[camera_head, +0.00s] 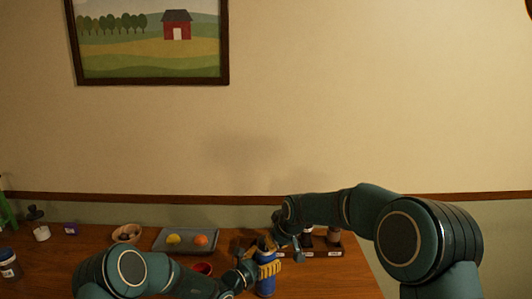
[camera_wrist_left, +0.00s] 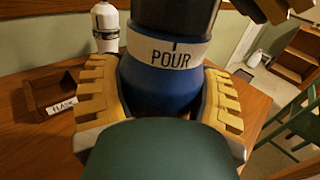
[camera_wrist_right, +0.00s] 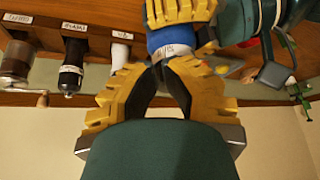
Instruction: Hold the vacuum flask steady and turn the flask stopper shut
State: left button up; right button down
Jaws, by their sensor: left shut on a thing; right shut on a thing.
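The blue vacuum flask (camera_head: 266,286) stands upright near the front of the counter. My left gripper (camera_wrist_left: 165,95) is shut around its blue body, one yellow finger on each side. In the left wrist view a white band (camera_wrist_left: 168,55) reading POUR, with a dark tick above the word, circles the flask. The dark flask stopper (camera_wrist_left: 175,14) rises above the band. My right gripper (camera_wrist_right: 158,68) is shut at the flask's top, its fingertips meeting around the stopper, which they mostly hide. The blue flask also shows in the right wrist view (camera_wrist_right: 172,38).
A wooden rack (camera_wrist_right: 45,12) with labelled slots holds several containers behind the flask. An empty compartment (camera_wrist_left: 45,90) labelled FLASK is beside a white bottle (camera_wrist_left: 105,28).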

jog(key=shift+d, duration=0.15)
notch_tip(320, 180, up, 6)
jog(key=shift+s+d, duration=0.15)
dwell(0.6)
jog(key=shift+s+a+f, duration=0.25)
jog(key=shift+a+f, duration=0.3)
jog(key=shift+f, duration=0.45)
jog(key=shift+s+a+f, duration=0.25)
jog(key=shift+a+f, duration=0.3)
jog(key=shift+f, duration=0.4)
jog(key=shift+s+a+f, duration=0.25)
jog(key=shift+a+f, duration=0.3)
jog(key=shift+f, duration=0.45)
jog(key=shift+w, duration=0.1)
